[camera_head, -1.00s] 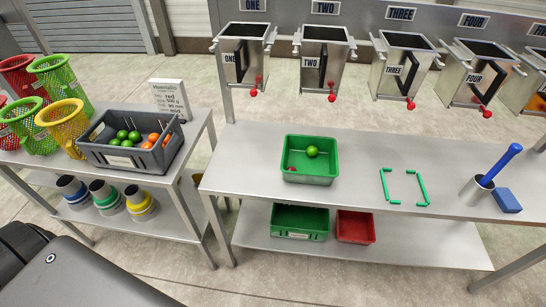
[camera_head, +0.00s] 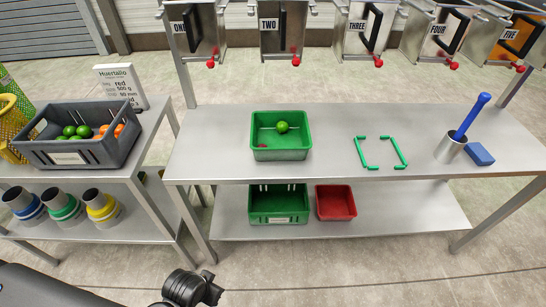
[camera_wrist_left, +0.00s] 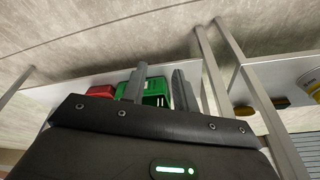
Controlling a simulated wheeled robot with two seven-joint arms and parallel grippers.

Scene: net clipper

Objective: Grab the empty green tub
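A green tub (camera_head: 278,206) with slots in its back wall stands on the lower shelf of the middle table; I see nothing in it. A second green tub (camera_head: 279,155) on the tabletop holds a green ball (camera_head: 282,127) and a small red thing (camera_head: 263,147). In the left wrist view my left gripper (camera_wrist_left: 158,80) has its two fingers apart, with nothing between them touching. The lower green tub (camera_wrist_left: 156,88) shows beyond the fingers, partly hidden by them. In the head view only part of my left arm shows at the bottom. My right gripper is not in view.
A red tub (camera_head: 336,202) stands right beside the lower green tub, and the tabletop overhangs both. Table legs (camera_head: 195,222) stand to the left. A grey crate (camera_head: 77,141) of fruit sits on the left table. The floor in front is clear.

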